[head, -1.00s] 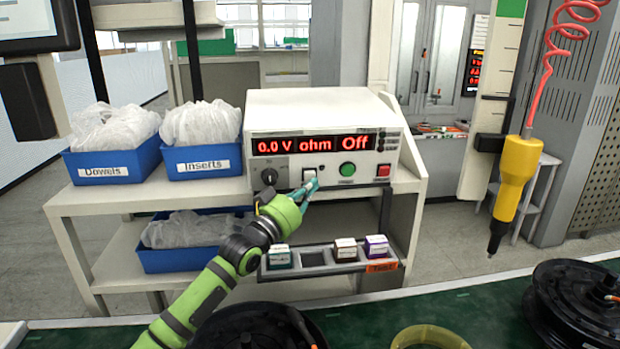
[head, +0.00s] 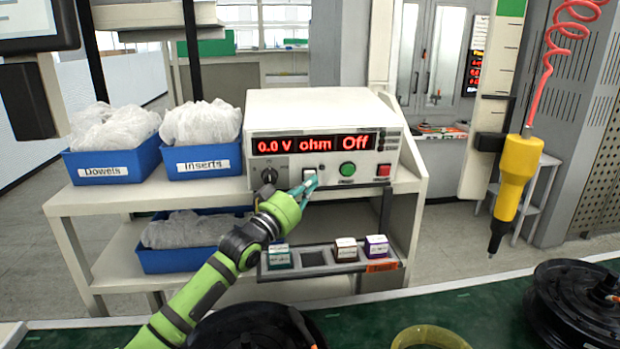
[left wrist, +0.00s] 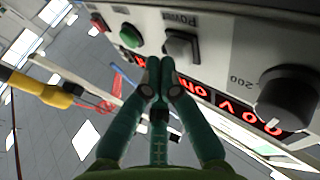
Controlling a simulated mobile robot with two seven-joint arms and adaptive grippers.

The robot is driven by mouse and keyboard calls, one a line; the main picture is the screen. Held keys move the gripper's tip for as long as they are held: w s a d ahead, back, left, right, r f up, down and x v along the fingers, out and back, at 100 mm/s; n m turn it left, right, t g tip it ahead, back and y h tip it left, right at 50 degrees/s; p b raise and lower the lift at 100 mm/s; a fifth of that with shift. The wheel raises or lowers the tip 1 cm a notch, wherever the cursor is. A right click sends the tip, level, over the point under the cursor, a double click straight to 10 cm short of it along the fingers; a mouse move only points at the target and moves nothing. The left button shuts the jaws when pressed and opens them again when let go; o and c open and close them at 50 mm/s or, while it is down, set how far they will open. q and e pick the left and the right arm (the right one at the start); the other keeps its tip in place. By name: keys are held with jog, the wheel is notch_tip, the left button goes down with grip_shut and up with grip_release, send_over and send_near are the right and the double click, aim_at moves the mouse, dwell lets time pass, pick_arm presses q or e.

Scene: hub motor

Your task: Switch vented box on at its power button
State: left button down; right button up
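The vented box (head: 315,108) is a white unit on the shelf. Its red display (head: 313,144) reads 0.0 V, ohm and Off. The power button (head: 309,173) is a small pale square on the lower front, between a dark knob and a green button. In the left wrist view the grey power button (left wrist: 181,45) sits under the word Power. My left gripper (head: 313,184) is at the button's lower edge, teal fingers together and empty. In the left wrist view the fingertips (left wrist: 160,65) are close below the button; I cannot tell whether they touch it. My right gripper is not in view.
The dark knob (head: 269,175), green button (head: 347,170) and red button (head: 384,170) are close by on the panel. A tray (head: 313,257) with small boxes is below. Blue bins (head: 110,165) stand left. A yellow tool (head: 515,180) hangs at right.

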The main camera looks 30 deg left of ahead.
pick_arm(q)
jog(key=shift+w+a, duration=0.25)
jog(key=shift+w, duration=0.1)
dwell(0.5)
dwell(0.3)
jog(key=shift+s+d+f+p, duration=0.1)
jog(key=shift+s+d+p, duration=0.35)
jog(key=shift+s, duration=0.3)
jog(key=shift+s+d+f+p, duration=0.2)
jog(key=shift+s+d+p, duration=0.65)
jog(key=shift+s, duration=0.15)
jog(key=shift+s+d+f+p, duration=0.15)
jog(key=shift+s+d+p, duration=0.6)
jog(key=shift+s, duration=0.2)
